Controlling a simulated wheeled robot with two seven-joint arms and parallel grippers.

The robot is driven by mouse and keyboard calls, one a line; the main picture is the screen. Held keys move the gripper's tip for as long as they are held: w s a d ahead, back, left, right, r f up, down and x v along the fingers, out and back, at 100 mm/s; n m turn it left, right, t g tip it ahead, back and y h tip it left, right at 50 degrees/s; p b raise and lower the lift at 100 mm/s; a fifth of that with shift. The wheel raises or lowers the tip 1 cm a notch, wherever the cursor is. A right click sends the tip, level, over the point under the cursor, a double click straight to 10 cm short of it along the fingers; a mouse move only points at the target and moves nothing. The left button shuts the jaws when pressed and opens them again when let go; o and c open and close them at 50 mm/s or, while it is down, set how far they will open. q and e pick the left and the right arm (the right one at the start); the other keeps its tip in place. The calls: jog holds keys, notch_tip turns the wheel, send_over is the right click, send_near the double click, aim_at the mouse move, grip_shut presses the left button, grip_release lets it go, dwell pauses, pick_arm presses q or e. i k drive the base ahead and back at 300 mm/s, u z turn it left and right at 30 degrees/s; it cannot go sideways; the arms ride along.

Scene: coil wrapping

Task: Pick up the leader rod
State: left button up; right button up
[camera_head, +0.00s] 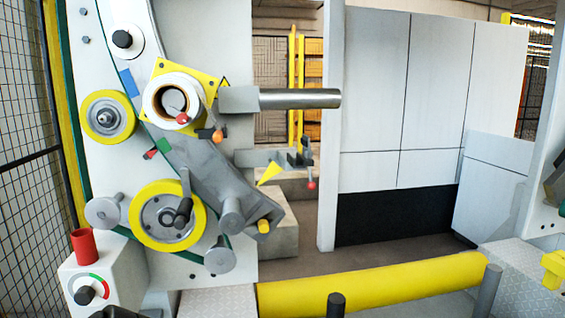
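I cannot tell for sure which part is the leader rod. A bare grey metal shaft (300,98) sticks out to the right from the upper part of the machine. A long yellow cylinder (365,285) lies across the front, near the bottom edge. A short dark post (336,305) and a grey post (488,290) stand beside it. Neither of my grippers is in view.
The white machine panel (205,30) carries yellow-rimmed wheels (108,118) and a white roll (172,102). A control box with a red button (84,246) stands at lower left. Mesh fencing (25,170) is at left, a white cabinet (375,90) behind. Open floor lies between.

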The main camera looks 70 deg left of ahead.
aim_at(218, 135)
jog(key=u, duration=2)
jog(key=k, duration=0.25)
jog(key=z, duration=0.65)
jog(key=i, duration=0.4)
jog(key=u, duration=1.5)
